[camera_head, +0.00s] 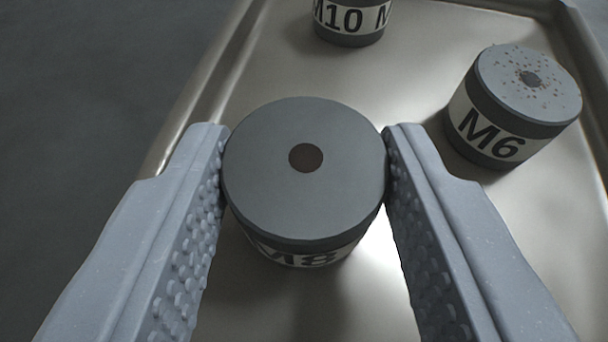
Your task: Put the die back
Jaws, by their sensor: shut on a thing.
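A grey cylindrical die marked M8 (304,205) is between the two fingers of my gripper (306,165), near the middle of the view. Its flat top with a dark centre hole faces me, and its white label shows low on its near side. Both fingers touch its sides, so my gripper is shut on it. The die is over the metal tray (400,60); whether its underside touches the tray is hidden.
A die marked M6 (525,85), with rusty specks on its top, stands on the tray at the right. A die marked M10 (350,22) stands at the back, cut off by the top edge. The tray's raised rim runs along the left. Bare tray lies between the dies.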

